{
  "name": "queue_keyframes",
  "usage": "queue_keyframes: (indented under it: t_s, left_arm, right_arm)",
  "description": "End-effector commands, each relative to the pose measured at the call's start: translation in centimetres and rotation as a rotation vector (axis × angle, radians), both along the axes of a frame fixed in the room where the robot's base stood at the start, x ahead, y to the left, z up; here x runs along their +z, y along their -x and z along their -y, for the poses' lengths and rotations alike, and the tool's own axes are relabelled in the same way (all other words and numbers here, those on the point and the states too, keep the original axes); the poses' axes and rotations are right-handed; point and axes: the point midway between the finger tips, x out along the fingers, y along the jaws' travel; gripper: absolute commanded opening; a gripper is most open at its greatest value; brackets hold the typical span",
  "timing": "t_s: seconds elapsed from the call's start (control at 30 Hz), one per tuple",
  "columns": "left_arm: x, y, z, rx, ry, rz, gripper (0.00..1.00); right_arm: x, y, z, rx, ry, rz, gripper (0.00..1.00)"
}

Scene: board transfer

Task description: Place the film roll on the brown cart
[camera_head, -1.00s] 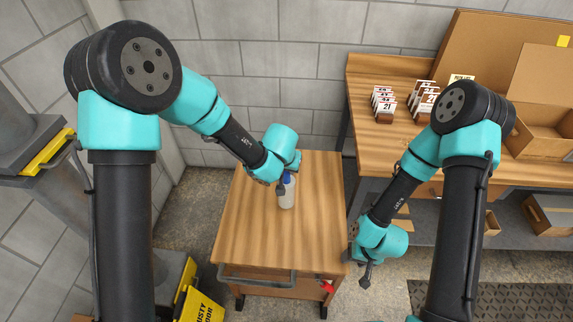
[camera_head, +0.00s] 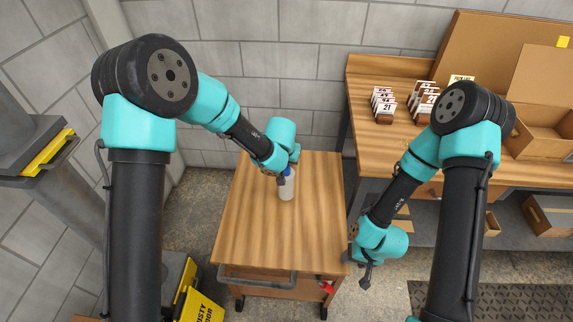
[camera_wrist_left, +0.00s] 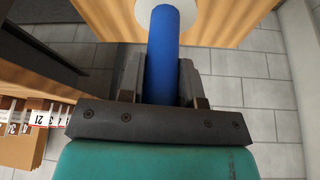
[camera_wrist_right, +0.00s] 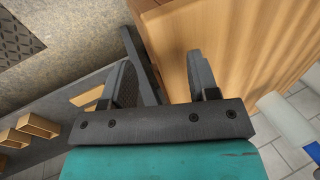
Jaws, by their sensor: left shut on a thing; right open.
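The film roll (camera_head: 287,189) is a white cylinder with a blue core end, upright over the back half of the brown cart (camera_head: 245,225). My left gripper (camera_head: 281,179) is shut on its blue end from above. In the left wrist view the blue core (camera_wrist_left: 165,60) lies between the two dark fingers, with the white roll (camera_wrist_left: 190,14) beyond. I cannot tell whether the roll's bottom touches the cart top. My right gripper (camera_head: 366,281) is open and empty beside the cart's right front; its parted fingers show in the right wrist view (camera_wrist_right: 160,85).
A wooden workbench (camera_head: 425,160) at right holds several number-marked items (camera_head: 385,112) and an open cardboard box (camera_head: 540,135). A grey handle (camera_head: 257,281) runs along the cart's front. The front of the cart top is clear. A block wall (camera_head: 300,80) stands behind.

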Motion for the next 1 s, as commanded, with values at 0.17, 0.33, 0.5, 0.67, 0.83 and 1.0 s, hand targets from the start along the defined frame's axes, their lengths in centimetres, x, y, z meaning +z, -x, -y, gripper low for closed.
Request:
queue_keyframes:
  t_s: [0.17,0.33,0.5,0.67,0.83,1.0]
  left_arm:
    - [-1.6,0.0,-0.1,0.000,0.000,-0.001,0.00]
    - [-2.5,0.0,0.0,0.000,0.001,0.000,0.00]
    - [-2.5,0.0,0.0,0.000,0.001,0.001,0.00]
    - [-2.6,0.0,0.0,0.000,0.001,0.000,0.00]
    - [-2.8,0.0,0.0,0.001,0.000,0.000,0.39]
    - [-2.8,0.0,0.0,0.001,0.000,0.000,0.55]
  right_arm:
    - [0.0,0.0,0.0,0.000,0.000,0.000,0.55]
    - [0.0,0.0,0.0,0.000,0.000,0.000,0.55]
    - [0.0,0.0,0.0,0.000,0.000,0.000,0.55]
    - [0.0,0.0,0.0,0.000,0.000,0.000,0.55]
    - [0.0,0.0,0.0,0.000,0.000,0.000,0.55]
    - [0.0,0.0,0.0,0.000,0.000,0.000,0.55]
